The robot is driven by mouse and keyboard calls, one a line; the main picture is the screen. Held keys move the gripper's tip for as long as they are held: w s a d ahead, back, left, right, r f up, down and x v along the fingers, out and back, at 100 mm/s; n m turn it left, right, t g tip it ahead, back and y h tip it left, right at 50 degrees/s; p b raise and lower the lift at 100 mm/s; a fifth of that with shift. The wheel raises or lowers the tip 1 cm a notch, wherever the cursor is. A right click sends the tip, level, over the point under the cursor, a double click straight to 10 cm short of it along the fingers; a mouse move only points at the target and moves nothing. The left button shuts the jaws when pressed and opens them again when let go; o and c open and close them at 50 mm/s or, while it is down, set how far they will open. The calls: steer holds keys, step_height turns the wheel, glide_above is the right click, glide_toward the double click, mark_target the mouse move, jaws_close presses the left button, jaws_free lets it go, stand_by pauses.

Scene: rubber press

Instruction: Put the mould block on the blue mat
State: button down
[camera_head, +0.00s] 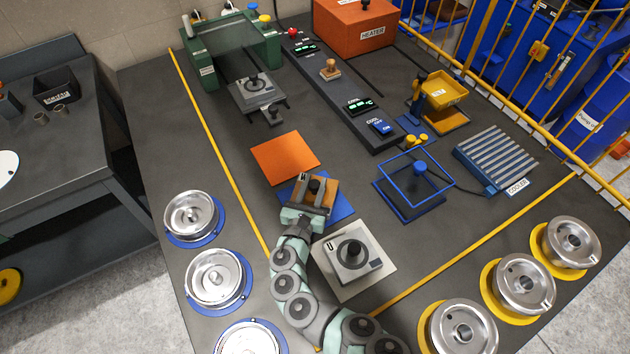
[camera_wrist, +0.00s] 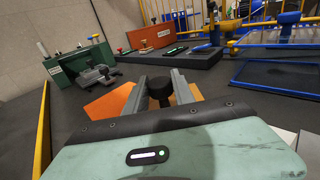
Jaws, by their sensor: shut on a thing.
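An orange-brown mould block (camera_head: 326,189) with a black knob is in my gripper (camera_head: 315,185). The fingers are shut on the black knob, which also shows between them in the wrist view (camera_wrist: 160,92). The block is over the blue mat (camera_head: 340,206), whose blue edges show around it and my gripper. I cannot tell whether the block touches the mat. The fingers and wrist hide part of the block and much of the mat.
An orange mat (camera_head: 285,157) lies just behind. A grey block with a black knob (camera_head: 352,256) stands on a pale mat (camera_head: 330,282) in front right. A blue wire frame (camera_head: 412,185) is to the right. Metal dishes line both sides. The green press (camera_head: 230,45) is at the back.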

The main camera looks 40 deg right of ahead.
steer(key=shift+f, duration=0.9)
steer(key=shift+r, duration=0.1)
steer(key=c, duration=1.1)
jaws_free()
steer(key=shift+f, duration=0.2)
steer(key=shift+o, duration=0.2)
steer(key=shift+r, duration=0.1)
steer(key=shift+s+a, duration=0.15)
steer(key=shift+a, duration=0.15)
steer(key=v, duration=0.5)
steer(key=shift+d, duration=0.1)
